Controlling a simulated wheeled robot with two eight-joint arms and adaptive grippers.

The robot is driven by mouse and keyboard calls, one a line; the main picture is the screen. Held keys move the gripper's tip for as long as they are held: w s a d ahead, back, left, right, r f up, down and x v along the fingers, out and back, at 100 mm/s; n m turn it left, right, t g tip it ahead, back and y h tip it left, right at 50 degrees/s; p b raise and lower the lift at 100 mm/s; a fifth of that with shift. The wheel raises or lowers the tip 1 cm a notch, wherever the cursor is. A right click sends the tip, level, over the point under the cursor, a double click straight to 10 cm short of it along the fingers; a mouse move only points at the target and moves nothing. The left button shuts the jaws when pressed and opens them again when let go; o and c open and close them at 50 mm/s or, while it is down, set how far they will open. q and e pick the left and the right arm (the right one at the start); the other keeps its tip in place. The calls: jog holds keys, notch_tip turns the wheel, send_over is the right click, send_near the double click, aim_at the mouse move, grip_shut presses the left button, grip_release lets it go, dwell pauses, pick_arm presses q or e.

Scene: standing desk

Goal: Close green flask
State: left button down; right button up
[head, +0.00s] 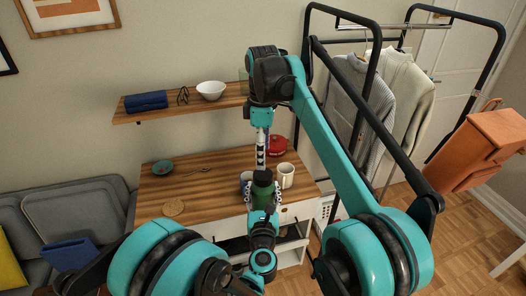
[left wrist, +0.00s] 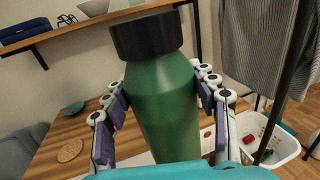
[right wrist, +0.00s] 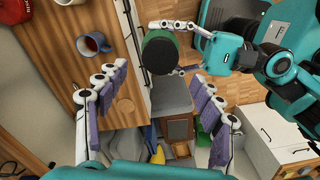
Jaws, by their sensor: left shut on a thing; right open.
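The green flask (left wrist: 165,105) stands upright in my left gripper (left wrist: 160,78), whose fingers close on both sides of its body. A black cap (left wrist: 146,34) sits on its top; whether it is screwed tight I cannot tell. In the head view the flask (head: 262,188) is held at the desk's front edge. My right gripper (right wrist: 158,74) is open and empty, pointing down. In the right wrist view the round black cap (right wrist: 160,53) shows ahead, near the line between its spread fingertips and apart from them. In the head view my right gripper (head: 261,158) is above the flask.
The wooden desk (head: 215,205) carries a white mug (head: 286,175), a red pot (head: 277,146), a teal bowl (head: 163,167) and a round coaster (head: 173,208). A shelf (head: 190,107) hangs above it. A clothes rack stands at right, and a sofa (head: 75,210) at left.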

aim_at(263, 174)
dwell(0.3)
jog(key=shift+f, duration=4)
